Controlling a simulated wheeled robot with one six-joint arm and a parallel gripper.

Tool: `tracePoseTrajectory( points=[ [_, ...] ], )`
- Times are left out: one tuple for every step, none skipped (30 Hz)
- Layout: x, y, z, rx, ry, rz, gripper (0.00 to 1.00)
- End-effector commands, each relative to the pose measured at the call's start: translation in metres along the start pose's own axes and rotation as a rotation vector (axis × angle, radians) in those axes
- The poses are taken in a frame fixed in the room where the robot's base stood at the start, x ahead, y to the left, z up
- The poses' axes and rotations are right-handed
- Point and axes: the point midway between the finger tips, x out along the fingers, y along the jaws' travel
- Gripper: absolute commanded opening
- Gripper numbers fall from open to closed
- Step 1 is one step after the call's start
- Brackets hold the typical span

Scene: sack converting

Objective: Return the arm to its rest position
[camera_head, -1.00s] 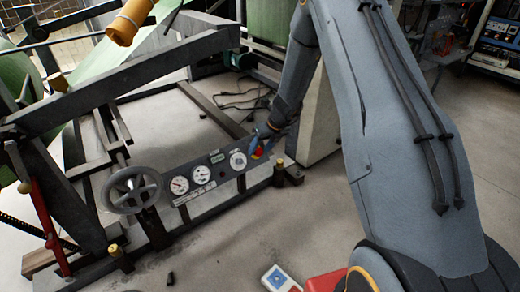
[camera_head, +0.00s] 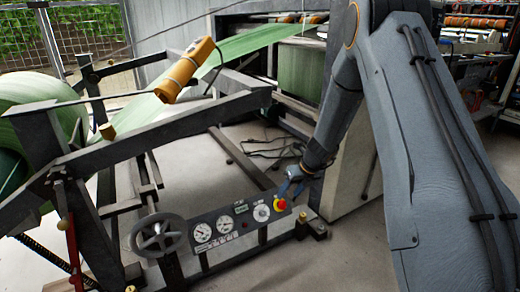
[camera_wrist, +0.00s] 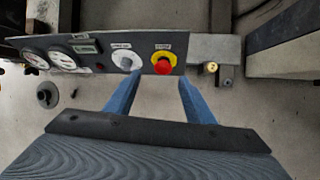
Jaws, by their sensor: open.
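My arm reaches down from the right in the head view, bent at its elbow. My gripper (camera_head: 290,186) is at the right end of a dark control panel (camera_head: 230,225), close to a red button on a yellow base (camera_head: 280,205). In the wrist view my gripper (camera_wrist: 156,90) has its two blue fingers apart with nothing between them. The red button (camera_wrist: 163,67) shows just beyond the fingertips, and I see no clear contact.
The panel carries round gauges (camera_head: 202,232), with a grey handwheel (camera_head: 159,236) at its left. The machine's dark frame beam (camera_head: 190,120) and a green web (camera_head: 255,40) lie behind. A pale cabinet (camera_head: 358,165) stands just behind my forearm. Bare floor lies in front.

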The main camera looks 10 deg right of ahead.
Motion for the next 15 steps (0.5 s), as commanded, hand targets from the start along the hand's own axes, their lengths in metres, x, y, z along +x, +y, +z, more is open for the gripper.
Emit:
tracePoseTrajectory(
  points=[
    [-0.005, 0.013, 0.003, -0.051, 0.003, 0.007, 0.49],
    [-0.009, 0.022, 0.005, -0.095, 0.005, 0.012, 0.49],
    [-0.015, 0.038, 0.005, -0.173, 0.012, 0.023, 0.49],
    [-0.021, 0.053, 0.007, -0.245, 0.017, 0.032, 0.49],
    [-0.028, 0.070, 0.006, -0.327, 0.023, 0.044, 0.49],
    [-0.038, 0.094, 0.005, -0.449, 0.031, 0.060, 0.49],
    [-0.047, 0.113, 0.004, -0.546, 0.037, 0.074, 0.49],
    [-0.055, 0.132, 0.001, -0.648, 0.044, 0.089, 0.49],
    [-0.067, 0.156, -0.005, -0.782, 0.051, 0.108, 0.49],
    [-0.075, 0.174, -0.010, -0.883, 0.056, 0.123, 0.49],
    [-0.084, 0.191, -0.015, -0.983, 0.060, 0.139, 0.49],
    [-0.095, 0.212, -0.024, -1.115, 0.066, 0.160, 0.49],
    [-0.104, 0.228, -0.031, -1.215, 0.068, 0.175, 0.49],
    [-0.113, 0.242, -0.039, -1.314, 0.071, 0.192, 0.49],
    [-0.124, 0.261, -0.050, -1.447, 0.075, 0.214, 0.49]
  ],
)
